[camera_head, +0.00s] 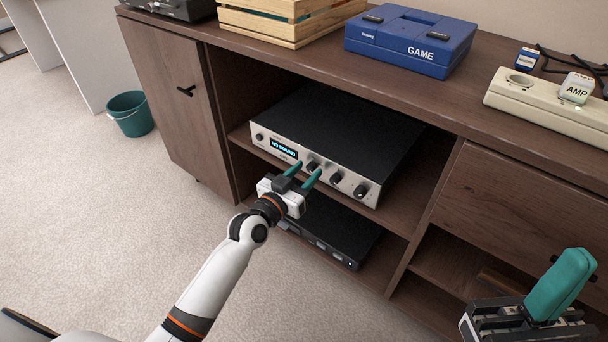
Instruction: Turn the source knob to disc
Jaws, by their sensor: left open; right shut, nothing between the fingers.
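A silver-fronted amplifier (325,140) with a black top sits on the upper shelf of the open cabinet bay. Its small lit display (284,148) shows blue text, too small to read surely. Several dark knobs line its front, among them a left knob (312,166), a middle knob (336,178) and a right knob (360,191). Their labels are not readable, so I cannot tell which is the source knob. My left gripper (304,173) is open, its teal fingertips close to the left knob; contact is unclear. My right gripper (573,262) is shut and empty at bottom right.
A black device (345,243) lies on the shelf below. The wooden cabinet (480,105) carries a wooden crate (290,30), a blue GAME case (410,40) and a power strip (545,100) with an AMP plug (576,88). A green bucket (130,115) stands on the carpet.

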